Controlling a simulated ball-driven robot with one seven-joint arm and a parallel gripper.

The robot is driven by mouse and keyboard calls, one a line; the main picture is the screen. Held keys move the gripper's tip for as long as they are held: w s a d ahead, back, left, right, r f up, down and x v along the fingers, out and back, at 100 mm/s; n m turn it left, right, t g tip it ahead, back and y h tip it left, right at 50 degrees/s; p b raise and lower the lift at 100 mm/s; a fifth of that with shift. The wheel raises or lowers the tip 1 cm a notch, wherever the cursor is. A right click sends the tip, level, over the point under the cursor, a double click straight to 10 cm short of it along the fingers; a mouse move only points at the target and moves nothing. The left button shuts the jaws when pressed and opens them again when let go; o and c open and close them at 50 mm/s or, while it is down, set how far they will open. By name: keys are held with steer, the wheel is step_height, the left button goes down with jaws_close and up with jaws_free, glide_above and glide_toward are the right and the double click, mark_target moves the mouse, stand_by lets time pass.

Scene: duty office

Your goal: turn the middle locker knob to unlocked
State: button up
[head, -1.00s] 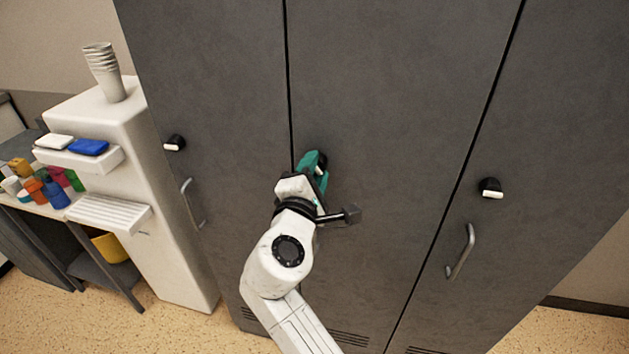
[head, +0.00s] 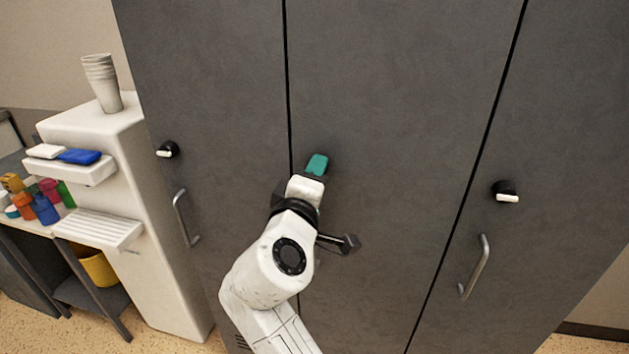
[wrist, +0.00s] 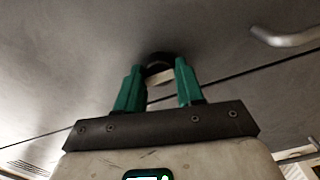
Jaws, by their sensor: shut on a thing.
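The middle locker (head: 400,90) is a tall dark grey door between two black seams. Its knob (wrist: 158,64), black with a cream grip bar, shows in the wrist view between my green fingertips. In the head view the knob is hidden behind my gripper (head: 317,165), which reaches the door near its left seam. In the wrist view my gripper (wrist: 159,77) is shut on the knob, one finger on each side of it. The exact angle of the cream bar is hard to tell.
The left locker has a knob (head: 167,150) and handle (head: 183,217); the right locker has a knob (head: 506,192) and handle (head: 476,266). A white cabinet (head: 165,200) with stacked cups (head: 102,82) stands at left, beside a shelf of coloured items.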

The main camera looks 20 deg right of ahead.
steer(key=shift+f, duration=0.1)
stand_by(0.3)
steer(key=o, duration=1)
steer(key=shift+s, duration=0.1)
steer(key=v, duration=1)
steer(key=shift+s+a, duration=0.2)
steer(key=shift+s, duration=0.05)
